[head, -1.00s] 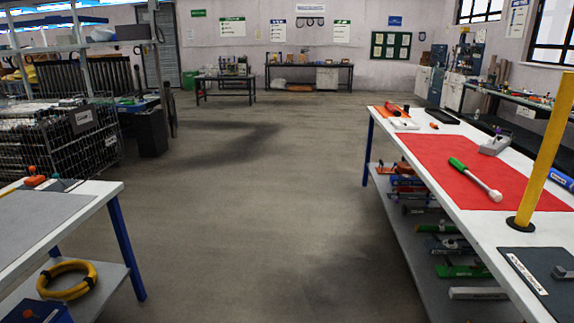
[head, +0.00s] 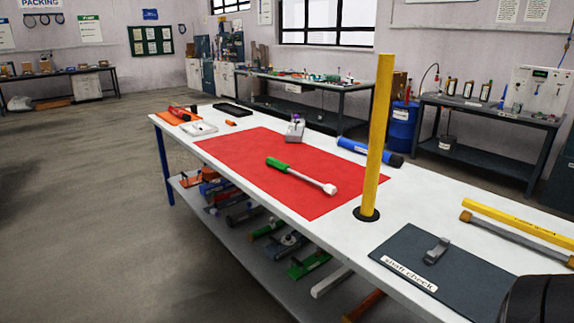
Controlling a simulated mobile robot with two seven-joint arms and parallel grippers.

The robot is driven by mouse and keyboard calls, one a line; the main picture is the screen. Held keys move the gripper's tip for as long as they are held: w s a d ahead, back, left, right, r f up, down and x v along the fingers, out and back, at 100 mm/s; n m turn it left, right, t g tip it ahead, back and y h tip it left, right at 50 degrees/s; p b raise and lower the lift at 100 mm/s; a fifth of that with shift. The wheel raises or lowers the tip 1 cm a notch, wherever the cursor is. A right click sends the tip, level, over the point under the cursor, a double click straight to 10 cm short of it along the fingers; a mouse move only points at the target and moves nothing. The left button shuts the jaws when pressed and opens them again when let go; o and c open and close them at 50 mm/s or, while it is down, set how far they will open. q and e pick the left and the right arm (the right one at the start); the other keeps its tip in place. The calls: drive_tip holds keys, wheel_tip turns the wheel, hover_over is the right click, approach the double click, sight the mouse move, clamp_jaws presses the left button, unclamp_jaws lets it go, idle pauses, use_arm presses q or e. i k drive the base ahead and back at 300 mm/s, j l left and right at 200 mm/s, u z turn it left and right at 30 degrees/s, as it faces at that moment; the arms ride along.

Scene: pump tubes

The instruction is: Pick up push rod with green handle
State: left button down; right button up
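The push rod with a green handle (head: 301,175) lies on a red mat (head: 232,153) on the white workbench. Its green handle points to the far left, and its light shaft ends in a white tip toward the near right. Nothing touches it from above. Neither of my grippers is clearly visible; a dark shape at the bottom right corner cannot be made out as a gripper.
A yellow upright post (head: 379,140) stands on the bench right of the rod. A dark mat (head: 437,270) is at the near right. The floor on the left is clear.

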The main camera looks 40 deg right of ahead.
sight(328, 189)
drive_tip(key=i+z, duration=0.1)
drive_tip(key=i, duration=1.3)
drive_tip(key=i+z, duration=0.25)
drive_tip(key=i, duration=0.35)
drive_tip(key=i+j+z, duration=0.25)
drive_tip(key=i, duration=0.3)
